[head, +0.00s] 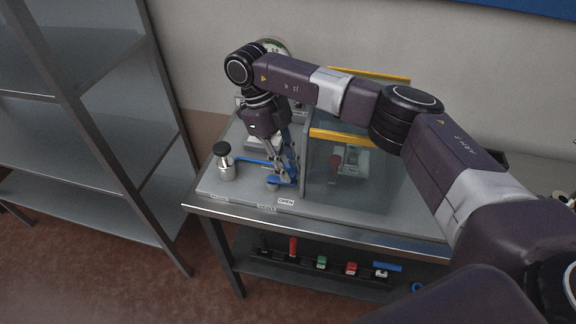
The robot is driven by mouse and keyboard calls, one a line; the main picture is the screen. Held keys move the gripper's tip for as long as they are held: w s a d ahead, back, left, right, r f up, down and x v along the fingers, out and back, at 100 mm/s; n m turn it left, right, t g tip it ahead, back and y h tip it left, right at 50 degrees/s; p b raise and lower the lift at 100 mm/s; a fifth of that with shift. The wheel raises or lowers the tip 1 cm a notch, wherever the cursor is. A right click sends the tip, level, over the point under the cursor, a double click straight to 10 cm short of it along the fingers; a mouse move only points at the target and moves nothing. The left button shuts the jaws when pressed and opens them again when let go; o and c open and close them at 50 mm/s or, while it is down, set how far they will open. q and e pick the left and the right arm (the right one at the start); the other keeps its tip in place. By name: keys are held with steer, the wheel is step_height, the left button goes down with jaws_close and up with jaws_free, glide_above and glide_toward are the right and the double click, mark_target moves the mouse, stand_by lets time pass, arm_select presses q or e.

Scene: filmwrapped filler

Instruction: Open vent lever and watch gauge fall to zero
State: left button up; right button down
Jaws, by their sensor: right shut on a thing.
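My right gripper (284,176) reaches down over the steel bench, shut on the blue vent lever (273,181). The round gauge (276,44) is at the back, mostly hidden behind my right arm. Only its upper part shows, and its needle cannot be read. My left gripper is not in view.
A clear enclosure (350,180) with yellow bars (345,138) stands just right of the gripper. A metal bottle with a black cap (225,165) stands at left. A lower shelf holds small coloured items (321,262). Metal shelving (90,150) is at far left.

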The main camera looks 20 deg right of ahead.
steer(key=c, duration=1.7)
jaws_free()
